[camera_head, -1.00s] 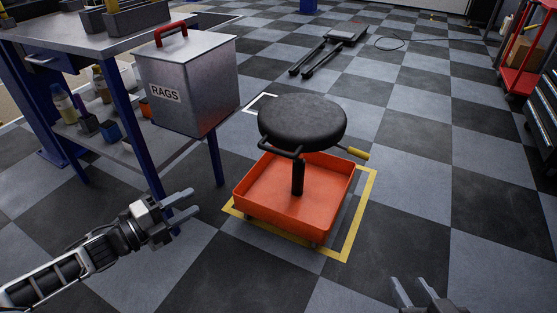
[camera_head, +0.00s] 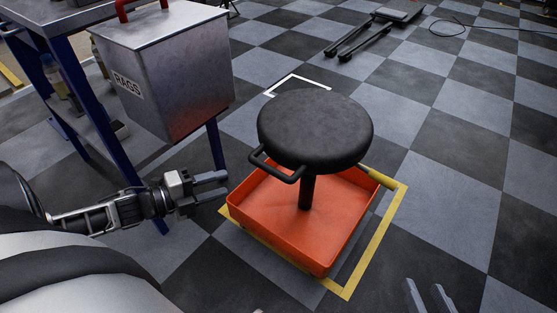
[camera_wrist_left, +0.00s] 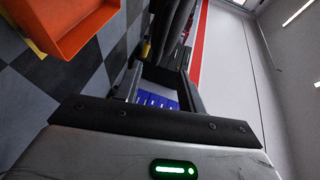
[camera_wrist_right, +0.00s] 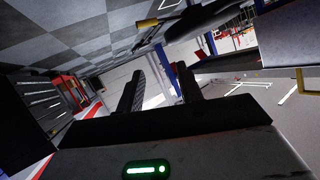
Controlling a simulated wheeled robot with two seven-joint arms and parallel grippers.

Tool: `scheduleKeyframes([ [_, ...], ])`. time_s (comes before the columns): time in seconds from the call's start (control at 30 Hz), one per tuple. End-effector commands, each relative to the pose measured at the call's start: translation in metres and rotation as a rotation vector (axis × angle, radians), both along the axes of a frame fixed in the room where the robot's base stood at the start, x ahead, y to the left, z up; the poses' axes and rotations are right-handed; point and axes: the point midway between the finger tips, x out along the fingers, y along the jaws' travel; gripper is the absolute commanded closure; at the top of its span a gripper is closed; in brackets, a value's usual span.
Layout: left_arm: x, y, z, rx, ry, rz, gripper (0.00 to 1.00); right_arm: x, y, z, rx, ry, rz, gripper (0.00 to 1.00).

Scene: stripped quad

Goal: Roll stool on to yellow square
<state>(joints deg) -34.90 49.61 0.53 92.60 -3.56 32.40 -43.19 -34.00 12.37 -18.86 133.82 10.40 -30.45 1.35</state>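The stool has a round black seat (camera_head: 315,130), a black bar handle on its left and an orange tray base (camera_head: 278,255). It stands upright over the yellow square outline (camera_head: 378,247). A floor gap shows between the tray and the right line; the tray is close to the front-left line, and the far side is hidden. The tray also shows in the left wrist view (camera_wrist_left: 68,25). My left gripper (camera_head: 222,187) is open and empty, just left of the tray, apart from the handle. My right gripper (camera_head: 428,298) is open and empty at the bottom, right of the square.
A metal RAGS bin (camera_head: 180,75) and a blue-legged workbench (camera_head: 85,90) stand close on the left, beside my left arm. A white floor mark (camera_head: 300,78) lies behind the stool. A low black forked item (camera_head: 365,38) lies farther back. Floor on the right is clear.

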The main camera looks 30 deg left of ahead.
Motion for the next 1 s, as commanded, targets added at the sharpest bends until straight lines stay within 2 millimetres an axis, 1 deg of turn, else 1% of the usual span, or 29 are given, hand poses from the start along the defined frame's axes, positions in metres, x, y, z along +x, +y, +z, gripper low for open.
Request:
scheduleKeyframes([
  [0.2,0.039,-0.019,-0.010,0.001,-0.008,-0.002,0.60,-0.001,0.004,0.005,0.041,-0.066,0.006,0.64],
  [0.4,0.077,-0.039,-0.018,0.000,-0.007,-0.001,0.60,0.002,0.009,0.011,0.131,-0.083,0.005,0.64],
  [0.6,0.109,-0.055,-0.023,0.001,-0.005,0.001,0.60,0.003,0.013,0.015,0.203,-0.093,0.006,0.64],
  [0.8,0.126,-0.064,-0.027,0.001,-0.002,0.001,0.60,0.003,0.015,0.018,0.241,-0.097,0.008,0.64],
  [1.0,0.130,-0.067,-0.027,0.001,0.000,0.002,0.60,0.003,0.016,0.019,0.252,-0.095,0.009,0.64],
])
